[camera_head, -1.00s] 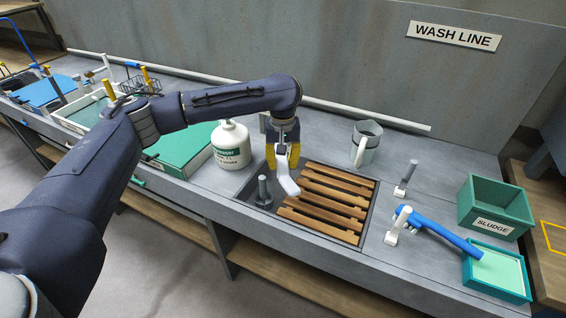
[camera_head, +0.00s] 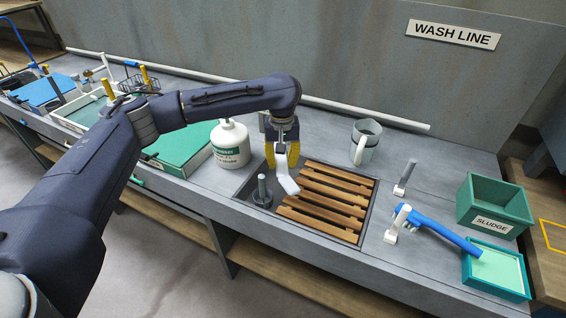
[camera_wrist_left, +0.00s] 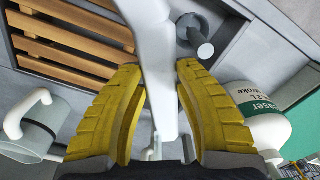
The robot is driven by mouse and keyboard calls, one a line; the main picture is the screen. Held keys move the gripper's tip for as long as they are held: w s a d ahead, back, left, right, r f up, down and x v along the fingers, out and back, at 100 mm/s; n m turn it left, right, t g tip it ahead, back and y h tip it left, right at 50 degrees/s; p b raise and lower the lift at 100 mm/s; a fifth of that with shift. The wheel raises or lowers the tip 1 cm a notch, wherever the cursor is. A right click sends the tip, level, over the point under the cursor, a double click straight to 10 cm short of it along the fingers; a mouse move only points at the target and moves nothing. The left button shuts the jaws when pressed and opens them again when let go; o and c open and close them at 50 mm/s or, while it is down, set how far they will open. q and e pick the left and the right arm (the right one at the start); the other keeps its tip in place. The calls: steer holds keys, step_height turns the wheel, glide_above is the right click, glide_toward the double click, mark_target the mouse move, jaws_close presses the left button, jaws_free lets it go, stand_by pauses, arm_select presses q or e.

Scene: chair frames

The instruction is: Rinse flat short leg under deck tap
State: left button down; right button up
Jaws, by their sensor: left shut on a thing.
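My left gripper (camera_head: 282,156) has yellow fingers and is shut on a white flat short leg (camera_head: 286,180). It holds the leg tilted above the left part of the sink, beside the wooden slats. In the left wrist view the leg (camera_wrist_left: 157,70) runs between the two yellow fingers (camera_wrist_left: 160,95). A grey upright post, which looks like the deck tap (camera_head: 262,190), stands in the sink just left of the leg; it also shows in the left wrist view (camera_wrist_left: 196,38). I cannot see any water. My right gripper is not in view.
Wooden slats (camera_head: 325,203) cover most of the sink. A white labelled bottle (camera_head: 230,145) stands behind left, and a clear jug (camera_head: 366,142) behind right. A blue-handled tool (camera_head: 440,229), a green SLUDGE bin (camera_head: 494,205) and a green tray (camera_head: 496,271) are at the right.

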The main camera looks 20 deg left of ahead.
mark_target(284, 183)
arm_select(q)
steer(key=shift+s+d, duration=0.1)
stand_by(0.5)
steer(key=shift+s+d, duration=0.5)
steer(key=shift+s, duration=0.85)
steer(key=shift+s+d, duration=0.55)
steer(key=shift+s, duration=0.8)
steer(key=shift+s+d, duration=0.5)
steer(key=shift+s, duration=0.85)
step_height(284, 183, up, 17)
stand_by(0.6)
